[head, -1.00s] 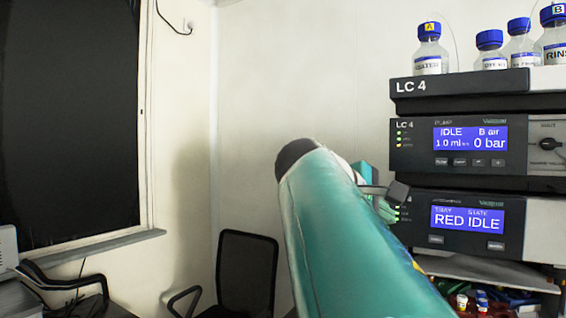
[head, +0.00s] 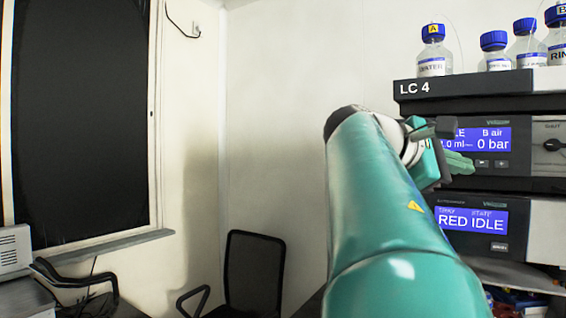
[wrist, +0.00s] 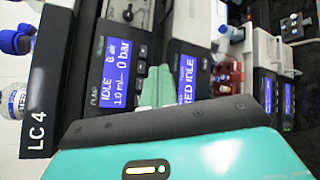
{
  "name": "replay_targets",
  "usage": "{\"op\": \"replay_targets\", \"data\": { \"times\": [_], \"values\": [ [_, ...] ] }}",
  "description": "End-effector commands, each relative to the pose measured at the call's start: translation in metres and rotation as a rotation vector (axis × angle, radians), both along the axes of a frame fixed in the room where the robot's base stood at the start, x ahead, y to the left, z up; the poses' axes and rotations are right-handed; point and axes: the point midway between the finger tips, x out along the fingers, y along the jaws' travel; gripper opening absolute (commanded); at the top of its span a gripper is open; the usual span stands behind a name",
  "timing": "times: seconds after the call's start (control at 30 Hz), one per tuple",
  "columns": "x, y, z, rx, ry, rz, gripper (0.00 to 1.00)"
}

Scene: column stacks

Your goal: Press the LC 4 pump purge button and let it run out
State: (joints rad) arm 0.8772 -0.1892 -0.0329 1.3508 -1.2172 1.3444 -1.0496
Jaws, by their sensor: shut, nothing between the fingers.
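The LC 4 pump module (head: 520,150) stands at the right of the head view, under a black top tray marked LC 4. Its blue display (head: 492,140) reads 0 bar and B air; the wrist view shows the same display (wrist: 115,72) with IDLE. A row of small buttons (head: 490,163) runs below it. Two show at the right; those at the left are hidden behind my gripper. My gripper (head: 466,163) is shut and empty, its pale green fingertips at the button row. In the wrist view the fingers (wrist: 155,90) overlap the panel beside the display. Contact cannot be told.
Below is the autosampler module, its display (head: 471,219) reading RED IDLE. Capped bottles (head: 432,50) stand on the top tray. A chair (head: 255,270) stands by the wall. The wrist view shows more modules (wrist: 275,95) farther off.

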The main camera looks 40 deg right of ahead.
Motion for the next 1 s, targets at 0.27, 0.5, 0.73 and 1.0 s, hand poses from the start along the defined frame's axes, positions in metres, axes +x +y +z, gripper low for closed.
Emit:
{"op": "replay_targets", "data": {
  "times": [0.27,0.5,0.73,1.0],
  "values": [
    [0.007,-0.038,-0.001,0.001,0.000,-0.003,0.00],
    [0.013,-0.062,-0.001,0.001,-0.001,0.000,0.00],
    [0.014,-0.069,0.000,0.001,0.000,-0.001,0.00],
    [0.014,-0.068,0.000,0.001,0.000,-0.001,0.00]
  ]
}}
